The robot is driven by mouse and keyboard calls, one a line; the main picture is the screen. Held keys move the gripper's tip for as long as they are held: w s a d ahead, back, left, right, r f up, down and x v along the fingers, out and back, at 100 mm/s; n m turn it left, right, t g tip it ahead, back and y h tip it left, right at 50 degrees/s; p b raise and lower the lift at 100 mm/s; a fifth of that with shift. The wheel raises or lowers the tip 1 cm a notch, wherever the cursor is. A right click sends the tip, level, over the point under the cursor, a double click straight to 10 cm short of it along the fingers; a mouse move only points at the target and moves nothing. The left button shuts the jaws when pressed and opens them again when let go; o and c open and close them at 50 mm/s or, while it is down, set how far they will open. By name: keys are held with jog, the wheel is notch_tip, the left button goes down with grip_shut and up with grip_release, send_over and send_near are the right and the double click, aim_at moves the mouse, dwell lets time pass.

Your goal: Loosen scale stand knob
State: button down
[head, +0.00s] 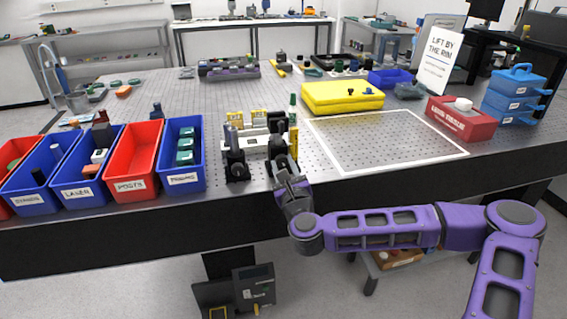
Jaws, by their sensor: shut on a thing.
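My gripper (281,158) reaches in over the front edge of the perforated table (330,117), at the foot of a small black stand (278,143). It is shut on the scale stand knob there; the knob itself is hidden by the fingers. A yellow upright strip, which looks like the scale (294,142), stands just right of the black stand. A second black mount with a grey cylinder (233,140) stands to the left, apart from my gripper.
Red and blue bins (185,181) line the table's front left. A white-outlined empty area (385,140) lies right of my gripper, with a yellow case (342,97) behind it. A red box (461,121) and stacked blue cases (515,92) stand at the right.

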jog(key=n, duration=0.6)
jog(key=shift+n+p, duration=0.35)
jog(key=shift+n, duration=0.05)
jog(key=n, duration=0.6)
jog(key=shift+y, duration=0.3)
jog(key=c, duration=0.5)
grip_release()
jog(key=shift+f, duration=0.1)
